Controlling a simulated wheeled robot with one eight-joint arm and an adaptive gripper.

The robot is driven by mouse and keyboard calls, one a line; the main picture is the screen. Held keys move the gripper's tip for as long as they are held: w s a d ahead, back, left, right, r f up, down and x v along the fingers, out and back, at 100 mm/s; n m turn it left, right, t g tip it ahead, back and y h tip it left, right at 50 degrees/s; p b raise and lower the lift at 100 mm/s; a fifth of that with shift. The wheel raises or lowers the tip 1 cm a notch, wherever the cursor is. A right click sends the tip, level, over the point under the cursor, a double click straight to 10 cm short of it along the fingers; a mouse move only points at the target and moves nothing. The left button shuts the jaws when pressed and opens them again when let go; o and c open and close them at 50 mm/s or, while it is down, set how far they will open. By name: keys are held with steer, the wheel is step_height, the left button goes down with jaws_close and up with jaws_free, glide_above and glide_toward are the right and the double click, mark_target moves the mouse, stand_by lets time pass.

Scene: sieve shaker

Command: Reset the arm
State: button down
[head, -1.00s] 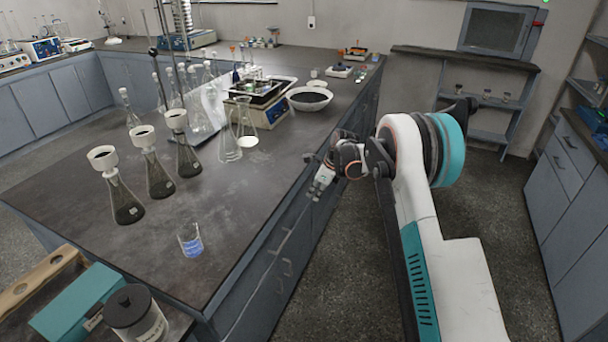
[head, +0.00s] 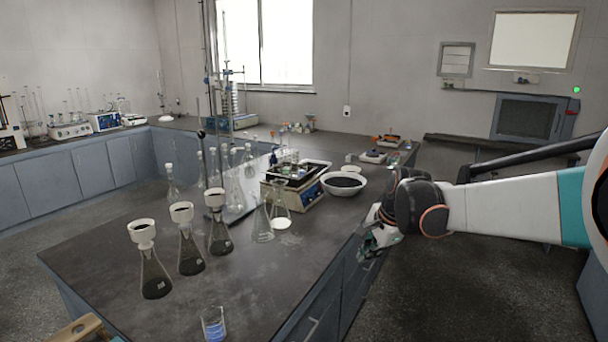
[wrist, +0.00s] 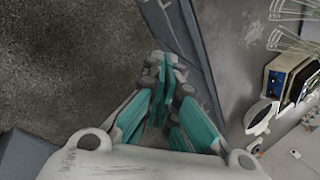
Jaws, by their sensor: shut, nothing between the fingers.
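My gripper (head: 368,246) hangs at the right edge of the dark-topped bench (head: 110,255) in the head view, with nothing visible in it. In the wrist view my gripper (wrist: 166,62) shows its teal fingers shut together at the tips, empty, over the floor beside the bench side. My arm comes in from the right of the head view, with its forearm stretched nearly level.
Several flasks with white funnels (head: 181,213) stand on the bench at left. A beaker of blue liquid (head: 213,324) is at the front. A white bowl of dark grains (head: 344,185) and a blue-and-white instrument (head: 307,195) stand near my gripper. Floor right of the bench is clear.

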steer(key=s+d+r+n+t+h, duration=0.1)
steer(key=s+r+n, duration=0.3)
steer(key=s, duration=0.8)
steer(key=s+d+r+n+t, duration=0.1)
steer(key=s+n, duration=0.5)
steer(key=s, duration=0.5)
steer(key=s+d+f+n+t+h, duration=0.1)
steer(key=s+f+n, duration=0.2)
steer(key=s, duration=0.6)
steer(key=shift+d+f+n, duration=0.15)
steer(key=shift+f+n, duration=0.2)
steer(key=shift+n, duration=0.25)
